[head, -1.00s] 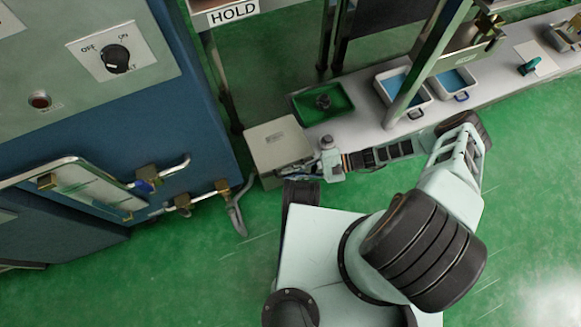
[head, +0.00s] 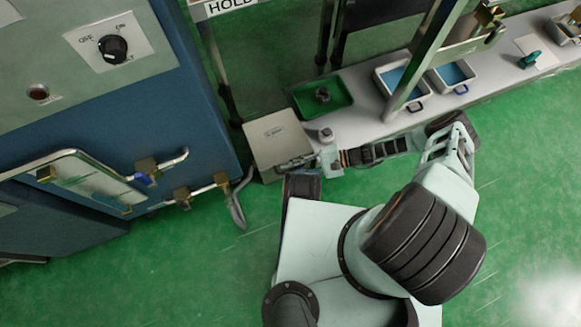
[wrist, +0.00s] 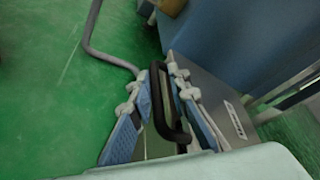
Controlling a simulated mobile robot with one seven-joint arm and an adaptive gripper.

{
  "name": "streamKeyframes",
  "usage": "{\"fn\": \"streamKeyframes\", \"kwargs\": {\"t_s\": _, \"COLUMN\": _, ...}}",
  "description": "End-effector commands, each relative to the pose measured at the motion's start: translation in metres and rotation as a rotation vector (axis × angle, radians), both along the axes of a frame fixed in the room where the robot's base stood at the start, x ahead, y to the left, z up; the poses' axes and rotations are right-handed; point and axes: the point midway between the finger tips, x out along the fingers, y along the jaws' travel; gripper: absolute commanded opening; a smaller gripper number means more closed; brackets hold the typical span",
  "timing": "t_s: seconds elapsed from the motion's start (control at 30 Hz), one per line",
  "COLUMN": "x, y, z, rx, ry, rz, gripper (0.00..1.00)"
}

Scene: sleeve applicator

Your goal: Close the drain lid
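The drain lid (head: 273,139) is a flat, light grey plate with a small label, on a box at the left end of the low bench. It looks about level in the head view. Its grey surface and label show at the right of the wrist view (wrist: 222,100). A black loop handle (wrist: 157,100) is between my gripper's two blue-padded fingers (wrist: 160,88), which appear to touch it on both sides. In the head view, my gripper (head: 298,163) is at the lid's front right edge, and the fingers are small and partly hidden there.
A blue cabinet with valves and a bent pipe (head: 236,205) stands left of the lid. A green tray (head: 337,101) and blue-lined bins (head: 392,88) sit on the bench (head: 365,125). The green floor (head: 200,270) in front is clear.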

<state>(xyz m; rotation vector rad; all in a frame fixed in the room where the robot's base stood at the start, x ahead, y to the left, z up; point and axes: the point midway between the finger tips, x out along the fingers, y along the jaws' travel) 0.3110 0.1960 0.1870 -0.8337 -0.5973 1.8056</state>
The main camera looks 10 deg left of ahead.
Motion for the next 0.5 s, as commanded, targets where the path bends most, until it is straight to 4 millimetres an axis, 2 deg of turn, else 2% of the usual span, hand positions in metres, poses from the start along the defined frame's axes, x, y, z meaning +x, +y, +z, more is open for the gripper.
{"fn": "streamKeyframes", "kwargs": {"t_s": 0.17, "x": 0.0, "y": -0.001, "z": 0.001, "rx": 0.002, "ry": 0.001, "rz": 0.001, "gripper": 0.16}}
{"fn": "streamKeyframes", "kwargs": {"t_s": 0.27, "x": 0.003, "y": -0.01, "z": 0.003, "rx": 0.0, "ry": 0.0, "rz": 0.0, "gripper": 0.16}}
{"fn": "streamKeyframes", "kwargs": {"t_s": 0.5, "x": 0.016, "y": -0.055, "z": 0.015, "rx": -0.003, "ry": -0.003, "rz": -0.003, "gripper": 0.16}}
